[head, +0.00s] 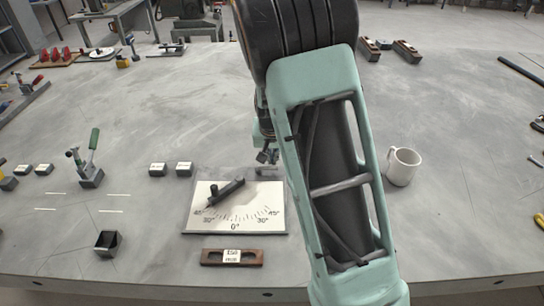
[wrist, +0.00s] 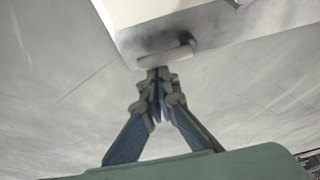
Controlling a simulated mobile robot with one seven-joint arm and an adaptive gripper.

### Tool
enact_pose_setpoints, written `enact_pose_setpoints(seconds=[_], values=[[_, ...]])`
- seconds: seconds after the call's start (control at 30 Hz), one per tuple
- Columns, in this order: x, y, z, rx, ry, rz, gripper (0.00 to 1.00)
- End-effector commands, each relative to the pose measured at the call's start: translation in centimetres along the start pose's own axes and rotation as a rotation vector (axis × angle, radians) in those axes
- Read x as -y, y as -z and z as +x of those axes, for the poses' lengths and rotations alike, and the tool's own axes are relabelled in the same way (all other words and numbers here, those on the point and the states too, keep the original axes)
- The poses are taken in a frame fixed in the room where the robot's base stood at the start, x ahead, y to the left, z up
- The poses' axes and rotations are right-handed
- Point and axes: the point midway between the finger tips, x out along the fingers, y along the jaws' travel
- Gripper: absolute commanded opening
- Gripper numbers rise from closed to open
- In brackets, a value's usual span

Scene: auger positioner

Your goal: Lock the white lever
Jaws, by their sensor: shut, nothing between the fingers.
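A flat dial board (head: 203,220) with a white face and degree marks lies on the table, left of my arm. A dark pointer arm with a black knob (head: 225,190) sits across its upper part. In the wrist view, a pale rounded lever (wrist: 165,57) with a dark end lies at the edge of a white-faced plate (wrist: 130,15). I take it for the white lever; I cannot make it out clearly in the head view. My gripper (wrist: 157,75) is shut and empty, its tips close to the lever; contact is unclear.
A white mug (head: 402,166) stands right of my arm. A green-handled clamp (head: 88,160), a small dark open box (head: 107,243) and small labelled blocks (head: 158,170) are at left.

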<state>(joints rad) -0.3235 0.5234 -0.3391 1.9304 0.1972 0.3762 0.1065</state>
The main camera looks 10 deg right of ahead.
Motion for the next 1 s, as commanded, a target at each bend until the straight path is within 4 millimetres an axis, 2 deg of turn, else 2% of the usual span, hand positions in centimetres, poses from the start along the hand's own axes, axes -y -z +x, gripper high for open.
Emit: enact_pose_setpoints(seconds=[0.67, 1.0], values=[[-0.1, -0.7, -0.5, 0.003, -0.053, 0.137, 0.0], [-0.1, -1.7, -1.1, 0.002, -0.151, 0.392, 0.0]])
